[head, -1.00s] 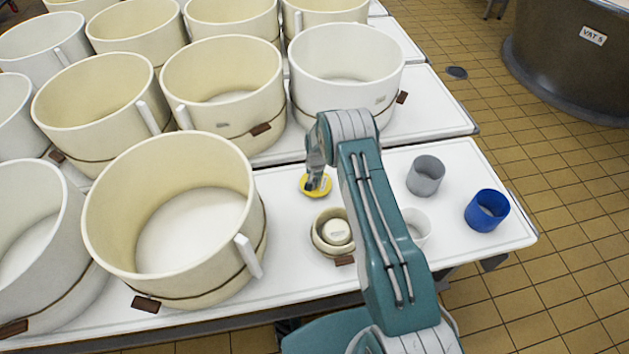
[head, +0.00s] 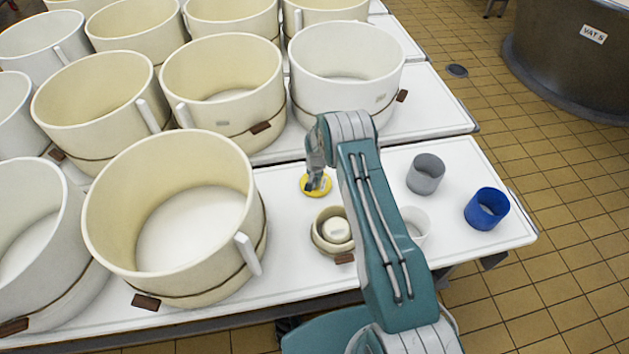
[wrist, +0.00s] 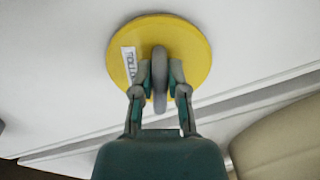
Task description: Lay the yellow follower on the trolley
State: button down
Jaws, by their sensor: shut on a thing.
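The yellow follower (head: 324,187) is a flat round disc with a grey upright grip in its middle and a white label. In the wrist view the follower (wrist: 192,45) fills the upper middle, over a white surface. My gripper (wrist: 160,80) is shut on its grey grip. In the head view my gripper (head: 313,185) is at the disc, partly hidden by my own arm. The follower is over or on the white trolley top (head: 285,205); I cannot tell whether it touches.
A small cream mould (head: 318,240) with a white piece inside stands just in front. A white cup (head: 416,222), a grey cup (head: 426,174) and a blue cup (head: 487,208) stand to the right. A large cream hoop mould (head: 185,210) is at left, with several more behind.

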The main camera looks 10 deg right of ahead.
jog(key=c, duration=0.6)
grip_release()
jog(key=shift+r, duration=0.15)
jog(key=shift+r, duration=3.35)
